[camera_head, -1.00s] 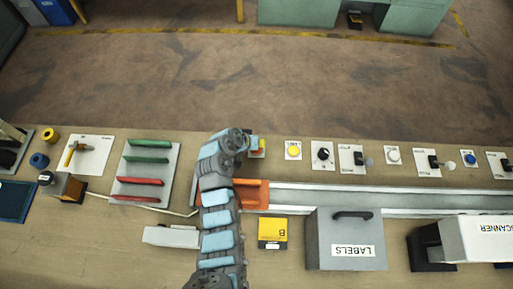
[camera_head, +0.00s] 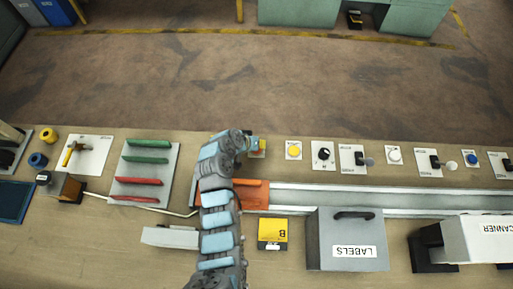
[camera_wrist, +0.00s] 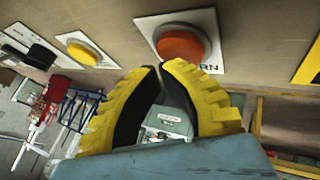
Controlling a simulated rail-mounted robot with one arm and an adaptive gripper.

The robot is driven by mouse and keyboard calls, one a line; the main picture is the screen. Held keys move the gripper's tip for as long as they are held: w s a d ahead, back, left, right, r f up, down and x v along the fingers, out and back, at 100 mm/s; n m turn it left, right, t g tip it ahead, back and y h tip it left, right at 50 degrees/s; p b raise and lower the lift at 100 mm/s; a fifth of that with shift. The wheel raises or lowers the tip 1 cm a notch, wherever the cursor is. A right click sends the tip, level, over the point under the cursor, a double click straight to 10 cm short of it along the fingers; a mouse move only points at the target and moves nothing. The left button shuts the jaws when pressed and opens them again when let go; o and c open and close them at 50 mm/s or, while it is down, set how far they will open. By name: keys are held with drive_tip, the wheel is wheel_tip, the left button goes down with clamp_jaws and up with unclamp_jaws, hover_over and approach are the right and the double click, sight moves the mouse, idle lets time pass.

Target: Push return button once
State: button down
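The return button is an orange-red round button (camera_wrist: 180,45) on a white plate, with the letters "RN" showing on its label in the wrist view. My gripper (camera_wrist: 160,68) has yellow ribbed fingers with black inner pads. Its fingertips are close together and hold nothing. They appear just below the button in the wrist view, and I cannot tell whether they touch it. In the head view my gripper (camera_head: 253,145) is over the button's plate at the back of the bench and hides most of it.
A yellow button (camera_head: 293,150), a black knob (camera_head: 323,153) and a white button (camera_head: 393,154) sit to the right along the back edge. A grey LABELS box (camera_head: 346,240) and a yellow box (camera_head: 272,232) stand in front. Red and green handles (camera_head: 147,159) are left.

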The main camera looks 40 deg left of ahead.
drive_tip(key=shift+f+b, duration=0.4)
drive_tip(key=shift+f, duration=0.05)
idle(0.5)
drive_tip(key=shift+r, duration=0.2)
drive_tip(key=shift+r+p, duration=0.45)
drive_tip(key=shift+r, duration=0.25)
drive_tip(key=shift+r+p, duration=1.15)
drive_tip(key=shift+r, duration=1.35)
